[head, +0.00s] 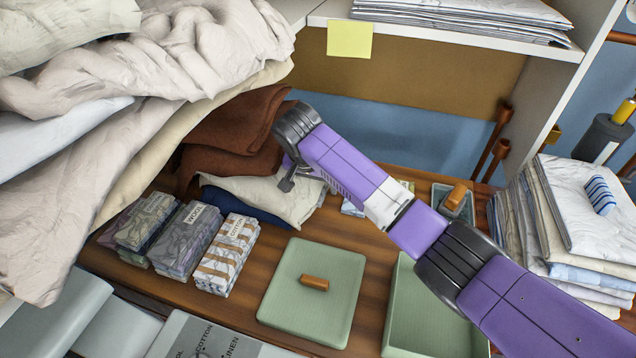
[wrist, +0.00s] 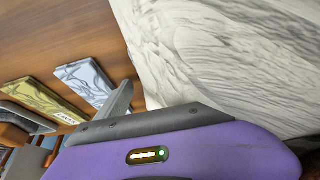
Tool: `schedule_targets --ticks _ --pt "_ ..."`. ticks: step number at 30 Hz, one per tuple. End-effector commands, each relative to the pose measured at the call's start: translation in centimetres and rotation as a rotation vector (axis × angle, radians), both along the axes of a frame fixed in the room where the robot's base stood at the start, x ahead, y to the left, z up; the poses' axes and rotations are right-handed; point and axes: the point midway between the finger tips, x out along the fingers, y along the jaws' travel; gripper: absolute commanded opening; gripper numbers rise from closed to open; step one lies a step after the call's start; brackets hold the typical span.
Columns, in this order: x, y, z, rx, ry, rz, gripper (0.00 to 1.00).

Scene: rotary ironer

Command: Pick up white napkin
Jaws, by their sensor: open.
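An off-white folded cloth (head: 262,193), the closest match to a white napkin, lies on the wooden table beside the brown cloths and on top of a dark blue one. My gripper (head: 288,183) is open above its right part, and my arm reaches in from the lower right. In the wrist view, a wrinkled white cloth (wrist: 225,55) fills the upper right, close to one finger (wrist: 122,103). The other finger is hidden there. I see nothing held, and I cannot tell whether the finger touches the cloth.
Brown cloths (head: 235,125) and a large pale heap (head: 190,60) crowd the left. Banded cloth bundles (head: 228,255), a green lid (head: 313,290) with a brown handle and a green tray (head: 402,300) stand in front.

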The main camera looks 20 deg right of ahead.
Motion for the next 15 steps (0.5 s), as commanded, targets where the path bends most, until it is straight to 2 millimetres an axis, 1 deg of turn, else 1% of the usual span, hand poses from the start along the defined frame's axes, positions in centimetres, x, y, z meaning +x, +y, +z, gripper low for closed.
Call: schedule_targets --ticks 7,8,9,14,15 --pt "0.07 -0.06 -0.24 0.0 0.0 0.0 0.8" --pt "0.07 -0.05 -0.23 0.0 0.0 0.0 0.78" --pt "0.07 -0.05 -0.23 0.0 0.0 0.0 0.7" --pt "0.07 -0.05 -0.23 0.0 0.0 0.0 0.39" --pt "0.07 -0.05 -0.23 0.0 0.0 0.001 0.31"
